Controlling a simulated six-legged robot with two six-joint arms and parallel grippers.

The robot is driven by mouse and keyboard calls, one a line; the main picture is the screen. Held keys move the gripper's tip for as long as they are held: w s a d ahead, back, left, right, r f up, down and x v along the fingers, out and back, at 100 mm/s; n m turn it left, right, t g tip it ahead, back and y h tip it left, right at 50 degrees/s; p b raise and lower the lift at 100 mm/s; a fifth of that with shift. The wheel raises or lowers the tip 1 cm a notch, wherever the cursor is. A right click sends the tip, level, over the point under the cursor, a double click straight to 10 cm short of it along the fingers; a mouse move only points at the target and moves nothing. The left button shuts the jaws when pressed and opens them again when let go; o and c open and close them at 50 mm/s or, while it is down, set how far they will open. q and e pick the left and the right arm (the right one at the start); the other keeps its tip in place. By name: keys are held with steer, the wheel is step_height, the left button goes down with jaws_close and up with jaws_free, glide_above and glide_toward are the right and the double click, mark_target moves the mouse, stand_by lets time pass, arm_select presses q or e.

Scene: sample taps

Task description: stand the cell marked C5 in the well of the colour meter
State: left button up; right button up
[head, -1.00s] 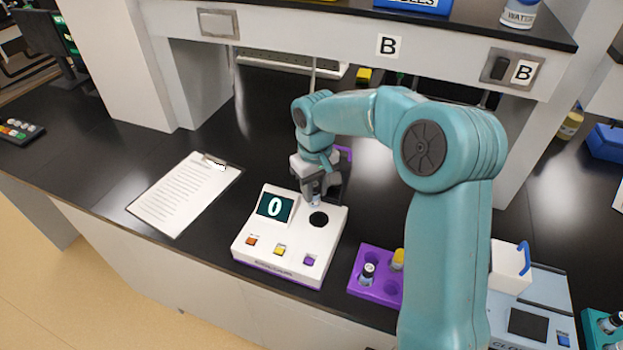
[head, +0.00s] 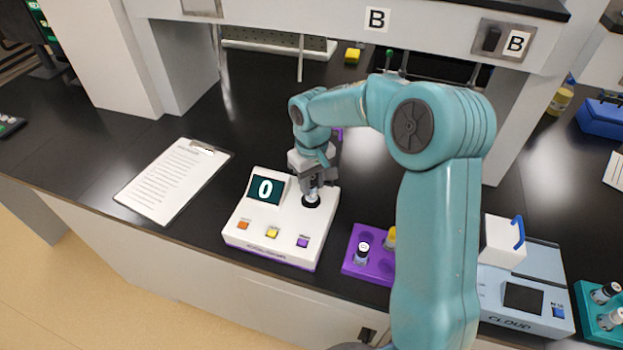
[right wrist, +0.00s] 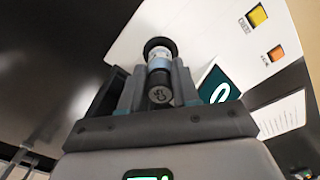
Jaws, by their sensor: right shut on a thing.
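The colour meter (head: 255,228) is a white box with a purple base, a dark screen reading 0 and several coloured buttons. Its round black well (head: 308,203) is at the top right of its face. My right gripper (head: 316,184) is shut on a cell (right wrist: 159,64) with a dark cap; the cap mark looks like C5, seen turned over. The cell is upright, its lower end at the mouth of the well. I cannot tell how far it is inside. My left gripper is not in view.
A purple rack (head: 370,262) with a dark-capped cell (head: 362,250) and a yellow-topped one stands to the right. Beyond it are a pale blue CLOUD meter (head: 500,300) and a teal rack (head: 588,308). A clipboard (head: 172,182) lies left. A shelf overhangs behind.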

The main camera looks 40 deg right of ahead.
steer(key=shift+w+f, duration=0.1)
stand_by(0.3)
steer(key=shift+f+b, duration=0.7)
steer(key=shift+f, duration=0.05)
steer(key=shift+f+b, duration=0.65)
steer(key=shift+f, duration=0.1)
